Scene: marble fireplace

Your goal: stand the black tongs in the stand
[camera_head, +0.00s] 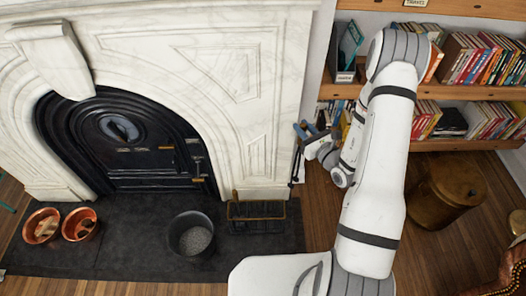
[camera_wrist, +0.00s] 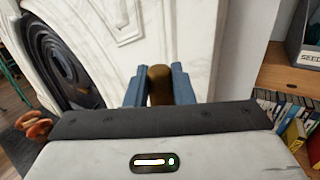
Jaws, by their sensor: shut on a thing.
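My gripper (camera_head: 306,130) is raised beside the right edge of the marble fireplace, its blue fingers closed. The black tongs (camera_head: 296,168) hang below it as a thin dark shape, roughly upright, clear of the floor. In the wrist view, the blue fingertips (camera_wrist: 159,88) hold a brown, rounded handle end (camera_wrist: 160,74); the rest of the tongs is hidden there. The stand (camera_head: 268,218) is a low black rack with a brass-coloured rim on the dark hearth, below and left of my gripper. A brown-handled piece (camera_head: 235,196) stands upright at its left end.
A dark bucket (camera_head: 191,236) of grey material stands left of the stand. Two copper pots (camera_head: 79,224) sit at the far left. The marble surround (camera_head: 262,150) rises behind the stand. Bookshelves (camera_head: 465,92) and a round brass-coloured container (camera_head: 446,196) are at right.

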